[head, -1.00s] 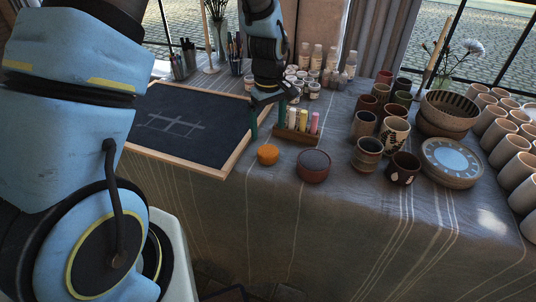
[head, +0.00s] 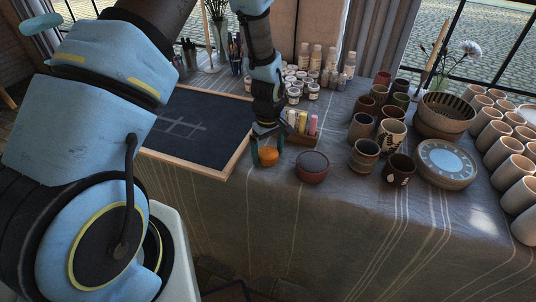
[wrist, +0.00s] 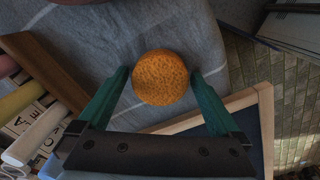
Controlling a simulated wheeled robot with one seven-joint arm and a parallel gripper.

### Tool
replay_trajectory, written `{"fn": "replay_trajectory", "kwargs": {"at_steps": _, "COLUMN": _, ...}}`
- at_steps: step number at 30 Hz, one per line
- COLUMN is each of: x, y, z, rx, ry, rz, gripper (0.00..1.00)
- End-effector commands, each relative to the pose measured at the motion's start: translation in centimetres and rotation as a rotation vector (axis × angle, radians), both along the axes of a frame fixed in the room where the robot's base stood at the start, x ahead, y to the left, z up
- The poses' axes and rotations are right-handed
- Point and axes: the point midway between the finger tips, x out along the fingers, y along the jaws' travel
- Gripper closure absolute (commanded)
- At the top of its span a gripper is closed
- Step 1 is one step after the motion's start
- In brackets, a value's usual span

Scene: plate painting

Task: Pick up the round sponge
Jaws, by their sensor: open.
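The round sponge (head: 269,156) is a small orange disc on the grey cloth of the table, near the front edge, just right of the chalkboard's corner. My gripper (head: 265,152) is right over it, pointing down, with one green finger seen at the sponge's left. In the wrist view the sponge (wrist: 160,77) shows whole, with a pitted top. The two green fingers of my gripper (wrist: 160,92) stand spread to its left and right, with small gaps between them and the sponge. The gripper is open and holds nothing.
A framed chalkboard (head: 243,151) lies to the left. A reddish round bowl (head: 312,167) stands close right of the sponge. A wooden chalk box (head: 303,138) sits just behind. Cups, a plate (head: 446,160) and bowls fill the right side.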

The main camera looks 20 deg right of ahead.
Motion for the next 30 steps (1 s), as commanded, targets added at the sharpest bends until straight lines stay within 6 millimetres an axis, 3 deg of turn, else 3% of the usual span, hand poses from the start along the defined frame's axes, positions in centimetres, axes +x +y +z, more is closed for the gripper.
{"fn": "replay_trajectory", "kwargs": {"at_steps": 3, "x": 0.01, "y": 0.0, "z": 0.0, "rx": 0.0, "ry": 0.0, "rz": 0.0, "gripper": 0.0}}
{"fn": "replay_trajectory", "kwargs": {"at_steps": 25, "x": 0.0, "y": 0.01, "z": 0.03, "rx": 0.0, "ry": 0.0, "rz": 0.0, "gripper": 0.82}}
{"fn": "replay_trajectory", "kwargs": {"at_steps": 30, "x": 0.0, "y": 0.01, "z": 0.07, "rx": 0.0, "ry": 0.0, "rz": 0.0, "gripper": 0.84}}
